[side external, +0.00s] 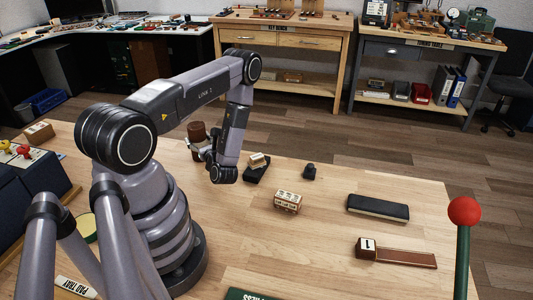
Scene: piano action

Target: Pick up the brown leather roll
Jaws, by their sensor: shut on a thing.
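The brown leather roll (197,131) is a dark brown upright cylinder in the side external view, left of my arm's wrist. My gripper (197,148) is shut on it, with the fingers around its lower part. The roll appears raised above the table, near its far edge; its lower end is partly hidden by the fingers.
On the wooden table (330,233) are a dark block with a light piece (257,166), a small dark object (309,172), a lettered wooden block (288,201), a black case (378,208) and a brown strip (407,257). A red-topped green lever (464,213) stands at right.

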